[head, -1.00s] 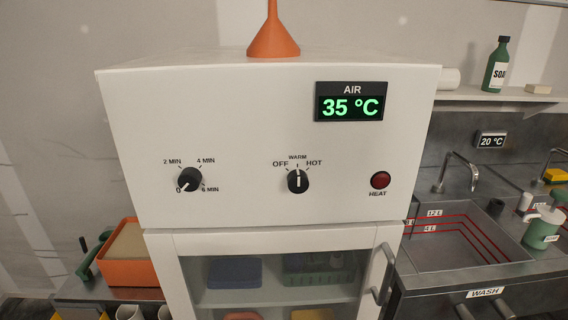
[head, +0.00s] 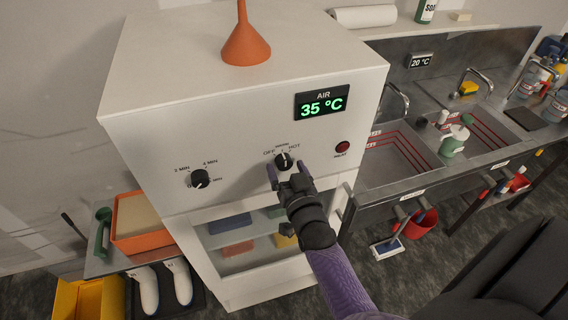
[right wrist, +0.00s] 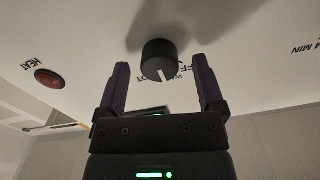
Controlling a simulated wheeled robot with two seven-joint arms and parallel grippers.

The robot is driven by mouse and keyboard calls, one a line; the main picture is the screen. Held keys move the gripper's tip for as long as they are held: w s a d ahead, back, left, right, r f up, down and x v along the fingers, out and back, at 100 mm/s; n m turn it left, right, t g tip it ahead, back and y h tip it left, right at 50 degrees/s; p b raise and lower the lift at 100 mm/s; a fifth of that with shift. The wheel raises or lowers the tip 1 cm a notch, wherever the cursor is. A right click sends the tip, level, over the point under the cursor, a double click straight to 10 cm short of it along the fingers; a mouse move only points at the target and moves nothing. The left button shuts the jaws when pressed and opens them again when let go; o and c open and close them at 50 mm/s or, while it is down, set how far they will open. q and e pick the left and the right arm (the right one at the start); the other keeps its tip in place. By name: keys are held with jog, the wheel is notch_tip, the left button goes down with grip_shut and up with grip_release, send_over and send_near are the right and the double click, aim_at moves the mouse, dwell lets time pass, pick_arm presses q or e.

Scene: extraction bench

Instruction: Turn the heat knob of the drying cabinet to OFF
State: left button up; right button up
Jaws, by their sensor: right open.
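The drying cabinet (head: 150,85) is a white box with its front panel facing me. Its black heat knob (head: 283,160) sits between OFF and HOT labels, with its white pointer toward WARM in the middle. My right gripper (head: 288,171) is at the panel, open, with its purple fingers on either side of the knob. In the right wrist view the knob (right wrist: 160,57) stands between the spread fingers, with gaps on both sides. The red HEAT lamp (head: 342,147) is right of the knob. The AIR display (head: 321,104) reads 35 °C. My left gripper is not in view.
A black timer knob (head: 199,179) is left on the same panel. An orange funnel (head: 246,45) stands on the cabinet top. The glazed door with its handle is below the panel, partly behind my right arm. A sink bench (head: 440,185) stands to the right.

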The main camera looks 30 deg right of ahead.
jog(key=shift+w+d, duration=0.15)
jog(key=shift+w, duration=0.3)
grip_shut()
jog(key=shift+n, duration=0.4)
jog(key=n+p, duration=0.1)
jog(key=n, duration=0.2)
jog(key=shift+n, duration=2.6)
